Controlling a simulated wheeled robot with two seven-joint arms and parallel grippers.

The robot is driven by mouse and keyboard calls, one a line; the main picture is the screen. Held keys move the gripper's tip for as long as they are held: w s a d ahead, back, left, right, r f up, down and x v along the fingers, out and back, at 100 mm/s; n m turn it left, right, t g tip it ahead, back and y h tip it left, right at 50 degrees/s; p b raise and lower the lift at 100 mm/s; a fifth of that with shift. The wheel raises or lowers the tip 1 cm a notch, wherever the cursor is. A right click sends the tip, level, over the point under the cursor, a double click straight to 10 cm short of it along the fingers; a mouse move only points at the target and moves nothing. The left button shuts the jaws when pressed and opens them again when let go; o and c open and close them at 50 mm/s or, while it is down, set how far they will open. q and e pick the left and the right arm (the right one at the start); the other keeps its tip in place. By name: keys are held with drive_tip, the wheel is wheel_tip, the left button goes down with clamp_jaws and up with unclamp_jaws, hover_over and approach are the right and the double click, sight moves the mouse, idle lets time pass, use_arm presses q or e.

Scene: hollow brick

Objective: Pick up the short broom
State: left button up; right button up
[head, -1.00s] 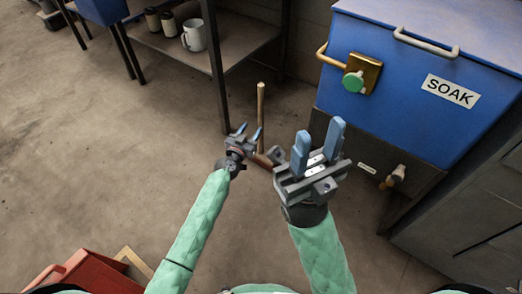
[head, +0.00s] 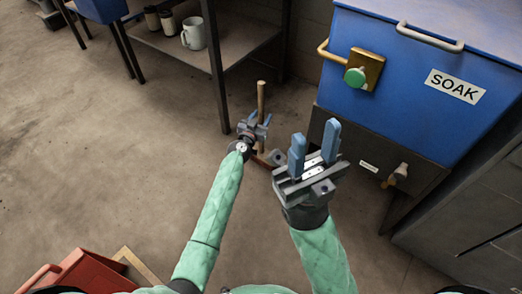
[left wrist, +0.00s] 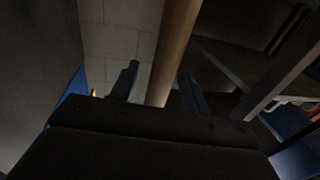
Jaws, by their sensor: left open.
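The short broom's wooden handle (head: 261,98) stands upright on the floor near the shelf's front leg. Its reddish-brown lower end (head: 262,159) is mostly hidden behind my arms. My left gripper (head: 259,120) is open at the handle, around its middle. My right gripper (head: 315,141) is open and empty, nearer the camera and to the right of the broom.
A metal shelf (head: 217,65) with a white mug (head: 194,33) stands just behind the broom. A blue tank (head: 410,85) marked SOAK, with a green knob (head: 355,77) and a low tap (head: 398,174), stands at right. A red box (head: 88,275) lies front left. The left floor is clear.

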use_arm(q)
clamp_jaws()
drive_tip(key=shift+r, duration=0.1)
